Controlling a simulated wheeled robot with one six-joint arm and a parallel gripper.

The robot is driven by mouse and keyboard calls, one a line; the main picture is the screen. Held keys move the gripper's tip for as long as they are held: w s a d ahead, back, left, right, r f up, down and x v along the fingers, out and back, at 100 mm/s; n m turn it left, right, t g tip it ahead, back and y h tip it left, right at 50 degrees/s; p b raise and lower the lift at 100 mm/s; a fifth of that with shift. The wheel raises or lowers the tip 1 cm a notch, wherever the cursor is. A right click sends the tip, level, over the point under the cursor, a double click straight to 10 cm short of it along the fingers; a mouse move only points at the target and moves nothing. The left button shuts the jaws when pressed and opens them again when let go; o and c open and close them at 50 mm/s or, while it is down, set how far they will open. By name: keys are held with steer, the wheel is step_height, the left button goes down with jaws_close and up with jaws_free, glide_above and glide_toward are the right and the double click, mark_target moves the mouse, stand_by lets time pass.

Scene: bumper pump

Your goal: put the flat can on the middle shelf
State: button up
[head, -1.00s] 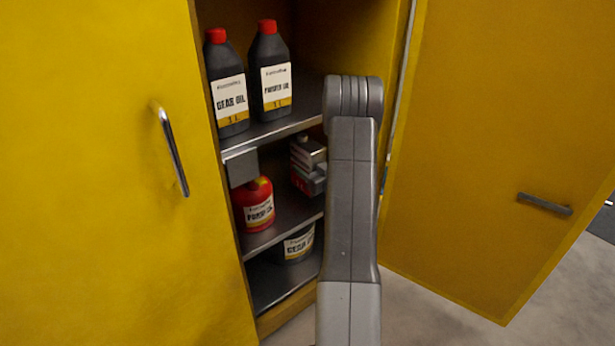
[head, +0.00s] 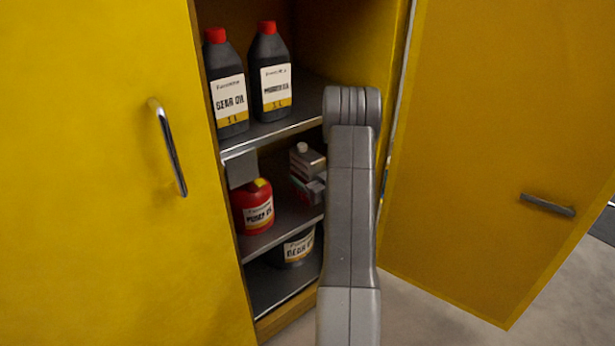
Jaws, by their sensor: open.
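A small flat grey can (head: 306,160) with a pale cap stands on the middle shelf (head: 283,222) of the open yellow cabinet. It is towards the right of that shelf, just left of my arm, and its right side is partly covered. Coloured patches show low on it, too small to read.
A red container (head: 254,207) stands left on the middle shelf. Two dark oil bottles with red caps, one gear oil (head: 229,95), stand on the upper shelf. A dark tub (head: 297,247) sits on the lowest shelf. The right door (head: 490,130) is open; the left door (head: 95,190) is closed.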

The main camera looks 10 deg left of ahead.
steer(key=shift+r, duration=0.2)
steer(key=p+v, duration=0.2)
steer(key=v, duration=1)
steer(key=shift+p, duration=0.35)
